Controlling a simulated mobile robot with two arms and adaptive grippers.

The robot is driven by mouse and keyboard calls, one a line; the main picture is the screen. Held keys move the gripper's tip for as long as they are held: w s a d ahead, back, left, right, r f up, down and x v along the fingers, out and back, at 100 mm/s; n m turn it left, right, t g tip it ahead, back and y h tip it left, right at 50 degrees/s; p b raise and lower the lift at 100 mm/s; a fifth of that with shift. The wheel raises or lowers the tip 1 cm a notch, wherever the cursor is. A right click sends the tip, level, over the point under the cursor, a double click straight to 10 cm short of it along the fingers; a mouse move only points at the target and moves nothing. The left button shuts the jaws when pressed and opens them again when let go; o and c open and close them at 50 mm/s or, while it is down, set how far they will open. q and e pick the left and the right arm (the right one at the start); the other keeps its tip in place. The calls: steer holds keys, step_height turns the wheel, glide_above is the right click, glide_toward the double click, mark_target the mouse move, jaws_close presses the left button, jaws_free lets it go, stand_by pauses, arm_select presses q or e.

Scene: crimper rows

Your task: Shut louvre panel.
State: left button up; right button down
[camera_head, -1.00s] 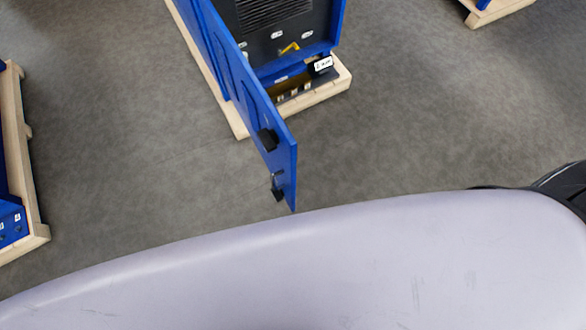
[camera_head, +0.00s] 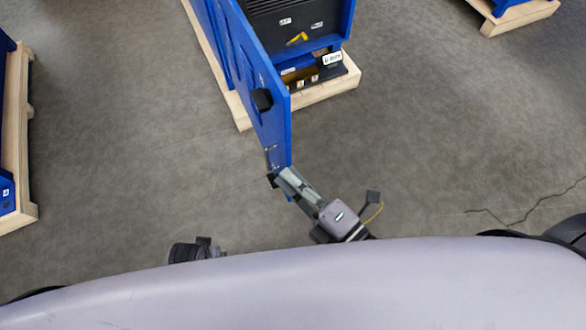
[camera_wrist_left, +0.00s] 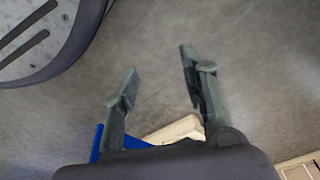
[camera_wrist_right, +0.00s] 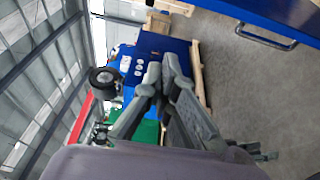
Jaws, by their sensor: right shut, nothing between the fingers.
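A blue panel with a handle also shows at the upper right of the right wrist view (camera_wrist_right: 275,12). My right gripper (camera_head: 284,176) is shut and empty, its fingertips at the panel's free lower end. I cannot tell whether they touch it. My left gripper (camera_wrist_left: 160,62) is open and empty over the floor, with blue and pale wood beyond its fingers.
The cabinet stands on a wooden pallet (camera_head: 315,92), its black interior exposed. Another pallet (camera_head: 17,140) with a blue unit is at the left edge, and one (camera_head: 515,15) at the upper right. Grey floor (camera_head: 440,130) is clear to the right, with a crack.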

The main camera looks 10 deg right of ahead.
arm_select(q)
steer(key=s+f, duration=0.1)
steer(key=f, duration=0.1)
steer(key=s+f+p, duration=0.1)
steer(key=shift+s+a+f, duration=0.15)
steer(key=shift+f, duration=0.25)
arm_select(e)
steer(key=w+a, duration=0.1)
steer(key=w, duration=0.7)
steer(key=shift+w, duration=0.15)
